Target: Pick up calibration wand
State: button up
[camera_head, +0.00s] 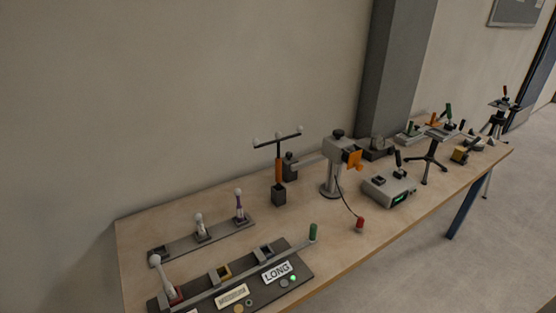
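The calibration wand appears to be the T-shaped tool (279,166) with an orange handle and a dark crossbar carrying several pale balls. It stands upright with its lower end in a small dark block (279,194) on the wooden table (345,234). A dark knobbed piece stands close behind it on the right. My gripper is not in view.
A grey stand (331,178) with an orange-clamped arm is right of the wand. A grey box with a green display (390,190) and red-tipped cable (360,224) lie farther right. A rail of pale-topped pegs (204,238) and a dark "LONG" board (290,257) are front left.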

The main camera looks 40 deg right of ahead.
aim_at(255, 141)
jog(key=i+j+z, duration=0.1)
jog(key=i, duration=0.3)
jog(key=i+j+z, duration=0.1)
jog(key=i, duration=0.25)
jog(key=i+j+z, duration=0.1)
jog(key=i, duration=0.25)
jog(key=j, duration=0.1)
